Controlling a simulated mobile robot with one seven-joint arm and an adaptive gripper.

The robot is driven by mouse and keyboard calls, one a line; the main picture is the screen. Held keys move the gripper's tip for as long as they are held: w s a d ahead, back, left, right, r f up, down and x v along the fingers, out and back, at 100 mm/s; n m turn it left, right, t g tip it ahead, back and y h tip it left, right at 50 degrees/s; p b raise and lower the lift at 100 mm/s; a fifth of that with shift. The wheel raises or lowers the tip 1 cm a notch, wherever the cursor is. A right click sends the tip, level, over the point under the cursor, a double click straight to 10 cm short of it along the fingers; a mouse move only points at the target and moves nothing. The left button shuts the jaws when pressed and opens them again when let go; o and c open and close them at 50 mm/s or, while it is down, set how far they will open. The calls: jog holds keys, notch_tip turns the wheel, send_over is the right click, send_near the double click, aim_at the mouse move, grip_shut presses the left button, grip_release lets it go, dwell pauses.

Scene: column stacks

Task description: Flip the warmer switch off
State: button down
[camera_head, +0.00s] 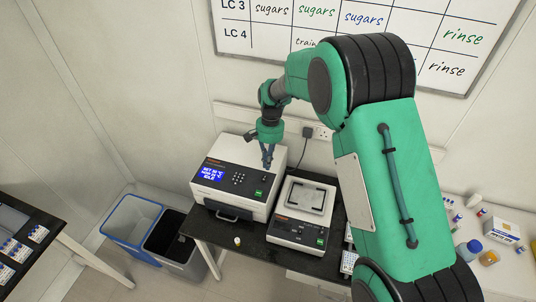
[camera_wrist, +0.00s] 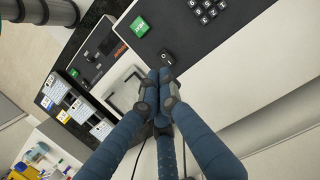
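The warmer (camera_head: 228,204) is a white box with a dark sloping panel on the bench, with a lit blue display (camera_head: 211,174), a keypad and a green label. My gripper (camera_head: 267,165) is over the right part of the warmer's panel. In the wrist view my blue fingers (camera_wrist: 160,76) are together and empty, their tips just below the switch in the picture. I cannot tell whether they touch it, or which way the rocker is tilted.
A second device (camera_head: 302,213) with a square plate stands right of the warmer on the dark bench. A small pale cap (camera_head: 237,241) lies in front. Two bins (camera_head: 133,219) stand on the floor at left. Bottles and a box (camera_head: 501,230) are at right.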

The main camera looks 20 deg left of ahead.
aim_at(266, 180)
jog(key=shift+s+f, duration=0.2)
jog(key=shift+f, duration=0.75)
jog(key=shift+s+f, duration=0.2)
jog(key=shift+f, duration=0.8)
jog(key=shift+s+f, duration=0.2)
jog(key=shift+f, duration=0.75)
jog(key=shift+s+f, duration=0.1)
jog(key=shift+f, duration=0.1)
